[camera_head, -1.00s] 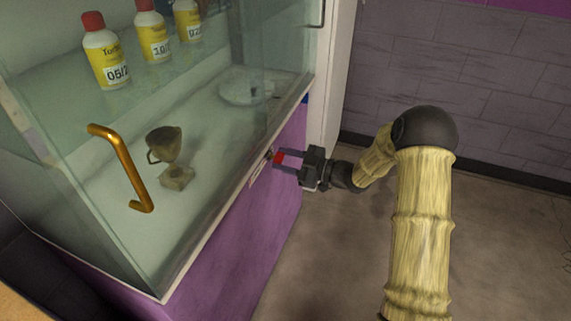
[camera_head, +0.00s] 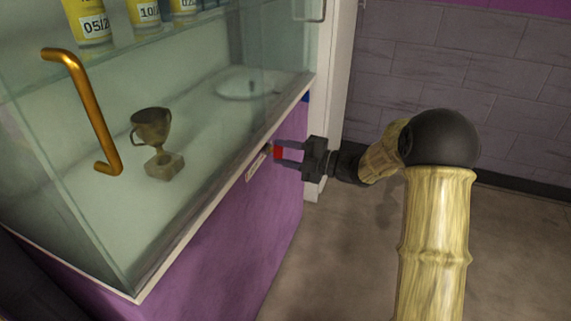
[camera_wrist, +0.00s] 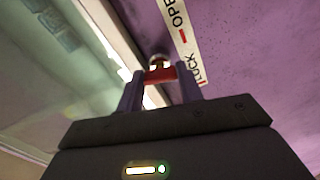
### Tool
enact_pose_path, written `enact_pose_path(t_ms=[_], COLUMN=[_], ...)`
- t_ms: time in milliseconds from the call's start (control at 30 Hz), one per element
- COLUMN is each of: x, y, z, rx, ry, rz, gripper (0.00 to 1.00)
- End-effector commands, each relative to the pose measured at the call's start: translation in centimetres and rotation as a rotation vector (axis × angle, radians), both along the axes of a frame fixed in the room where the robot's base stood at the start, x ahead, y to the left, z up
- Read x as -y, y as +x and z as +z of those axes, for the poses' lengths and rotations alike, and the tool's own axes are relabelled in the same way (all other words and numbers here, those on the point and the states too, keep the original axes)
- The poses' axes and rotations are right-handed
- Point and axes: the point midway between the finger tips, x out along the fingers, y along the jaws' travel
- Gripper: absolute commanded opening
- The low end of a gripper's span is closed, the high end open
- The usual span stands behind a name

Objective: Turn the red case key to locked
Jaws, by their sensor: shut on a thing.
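The red key (camera_head: 278,153) sits at the front edge of the glass display case (camera_head: 150,270), above its purple base. My gripper (camera_head: 281,153) is shut on the key, one dark finger on each side. In the wrist view the red key (camera_wrist: 160,74) lies crosswise between the fingertips, with a brassy round part just beyond it. A white label strip (camera_wrist: 177,30) beside it reads "OPE…" and "LOCK", with red marks; the rest of the first word is cut off. The label (camera_head: 257,165) also shows in the head view, too small to read. The key's exact angle is hard to tell.
A small trophy cup (camera_head: 152,128) and a pale dish (camera_head: 250,84) are inside the case. Yellow bottles (camera_head: 90,25) stand on its glass shelf. A brass handle (camera_head: 88,110) projects at left. Floor (camera_head: 345,255) right of the base is clear.

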Motion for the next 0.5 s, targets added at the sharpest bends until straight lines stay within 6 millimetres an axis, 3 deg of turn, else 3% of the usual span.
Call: enact_pose_path(t_ms=[33, 500], x=[0.01, 0.03], y=[-0.06, -0.06], z=[-0.73, -0.34], rx=[0.034, 0.217], ry=[-0.015, -0.083], rz=[0.001, 0.001], gripper=[0.14, 0.14])
